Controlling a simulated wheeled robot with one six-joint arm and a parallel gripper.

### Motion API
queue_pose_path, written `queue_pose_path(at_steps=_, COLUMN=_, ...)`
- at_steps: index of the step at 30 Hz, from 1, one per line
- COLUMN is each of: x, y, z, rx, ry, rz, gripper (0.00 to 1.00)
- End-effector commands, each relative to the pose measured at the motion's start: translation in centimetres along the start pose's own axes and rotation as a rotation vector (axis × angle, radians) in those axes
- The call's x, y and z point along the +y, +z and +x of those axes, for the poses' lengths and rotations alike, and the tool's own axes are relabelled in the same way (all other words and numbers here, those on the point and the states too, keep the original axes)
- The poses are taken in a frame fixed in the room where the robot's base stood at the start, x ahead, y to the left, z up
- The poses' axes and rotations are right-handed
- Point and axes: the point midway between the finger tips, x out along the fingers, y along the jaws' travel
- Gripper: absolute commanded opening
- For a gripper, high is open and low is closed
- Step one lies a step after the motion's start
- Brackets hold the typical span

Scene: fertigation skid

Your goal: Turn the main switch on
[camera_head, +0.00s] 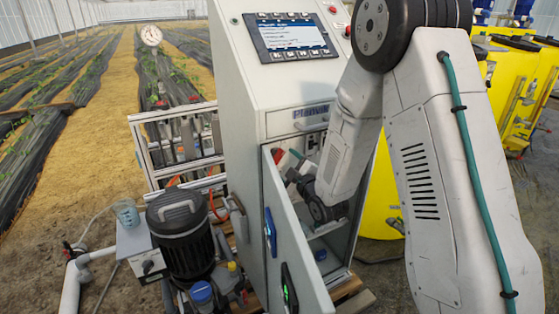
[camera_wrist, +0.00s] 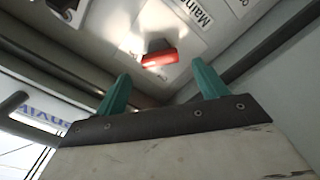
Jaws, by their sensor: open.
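The main switch (camera_wrist: 160,58) has a red bar handle on a dark base, set on a pale plate inside the cabinet. A label starting "Mains" (camera_wrist: 194,14) is beside it, partly cut off. In the wrist view my gripper (camera_wrist: 160,88) is open, with its two teal fingers apart and the red handle beyond and between their tips. I see no contact. In the head view my arm reaches through the cabinet's open doorway, and my gripper is mostly hidden there. I cannot read the switch's on or off position.
The grey cabinet (camera_head: 268,95) has a screen (camera_head: 290,37) on its sloped top. Its open door (camera_head: 292,245) stands left of my arm. A dark pump motor (camera_head: 182,235) is at lower left. Yellow tanks (camera_head: 380,195) stand behind. Cabinet walls are close around my gripper.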

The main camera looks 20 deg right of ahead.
Motion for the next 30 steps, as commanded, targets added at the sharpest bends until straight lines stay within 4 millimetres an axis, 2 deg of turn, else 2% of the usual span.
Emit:
queue_pose_path(at_steps=3, x=-0.1, y=0.0, z=2.0, rx=0.001, ry=0.0, rz=0.001, gripper=0.71)
queue_pose_path(at_steps=9, x=-0.1, y=0.0, z=4.1, rx=0.001, ry=-0.001, rz=0.001, gripper=0.71)
queue_pose_path(at_steps=19, x=-0.1, y=-0.1, z=4.5, rx=0.001, ry=-0.001, rz=0.002, gripper=0.71)
queue_pose_path(at_steps=24, x=-0.1, y=-0.1, z=4.5, rx=0.001, ry=-0.001, rz=0.002, gripper=0.27)
queue_pose_path(at_steps=30, x=-0.1, y=-0.1, z=4.5, rx=0.001, ry=-0.001, rz=0.046, gripper=0.27)
